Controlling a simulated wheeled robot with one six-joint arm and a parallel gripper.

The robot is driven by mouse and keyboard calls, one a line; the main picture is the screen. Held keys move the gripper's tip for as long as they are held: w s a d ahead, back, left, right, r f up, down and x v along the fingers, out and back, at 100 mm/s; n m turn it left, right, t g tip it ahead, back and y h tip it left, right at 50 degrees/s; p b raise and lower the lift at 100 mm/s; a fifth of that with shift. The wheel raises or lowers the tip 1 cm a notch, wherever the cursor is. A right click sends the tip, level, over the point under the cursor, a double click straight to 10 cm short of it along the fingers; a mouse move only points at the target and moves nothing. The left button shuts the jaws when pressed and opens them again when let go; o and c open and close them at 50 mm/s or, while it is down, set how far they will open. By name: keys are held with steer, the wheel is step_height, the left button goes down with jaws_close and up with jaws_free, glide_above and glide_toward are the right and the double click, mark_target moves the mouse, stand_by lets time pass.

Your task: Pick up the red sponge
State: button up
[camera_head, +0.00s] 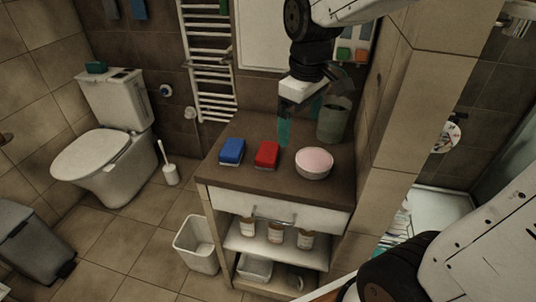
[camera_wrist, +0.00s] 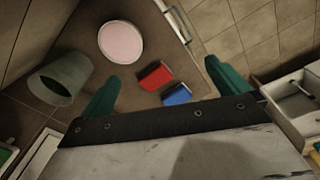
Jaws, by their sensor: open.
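The red sponge (camera_head: 267,154) lies on the brown top of the cabinet (camera_head: 292,187), between a blue sponge (camera_head: 232,151) on its left and a pink-topped round bowl (camera_head: 314,162) on its right. In the wrist view the red sponge (camera_wrist: 155,76) shows between my fingers and beyond them, with the blue sponge (camera_wrist: 177,95) beside it. My gripper (camera_head: 300,125) has teal fingers and hangs above the back of the cabinet top, behind the red sponge. In the wrist view my gripper (camera_wrist: 160,85) is open, its fingers wide apart and nothing between them touching.
A grey-green cup (camera_head: 334,122) stands at the back right of the top, near the tiled wall. The bowl (camera_wrist: 121,41) also shows in the wrist view. A white bin (camera_head: 196,244) stands on the floor, and a toilet (camera_head: 110,150) is at left.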

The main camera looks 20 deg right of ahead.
mark_target(268, 150)
steer(key=w+f+n, duration=0.1)
steer(key=w+f, duration=0.2)
steer(key=w, duration=0.1)
steer(key=w+a+f+n, duration=0.1)
steer(key=w+f+n, duration=0.1)
steer(key=w+f, duration=0.2)
steer(key=w+f+n, duration=0.2)
steer(key=w+f, duration=0.1)
steer(key=w, duration=0.2)
steer(key=shift+w+a+f+g, duration=0.2)
steer(key=shift+a+g, duration=0.1)
steer(key=shift+w+f, duration=0.15)
steer(key=shift+f, duration=0.25)
steer(key=f, duration=0.7)
steer(key=shift+a+f, duration=0.15)
steer(key=shift+a, duration=0.1)
steer(key=c, duration=0.8)
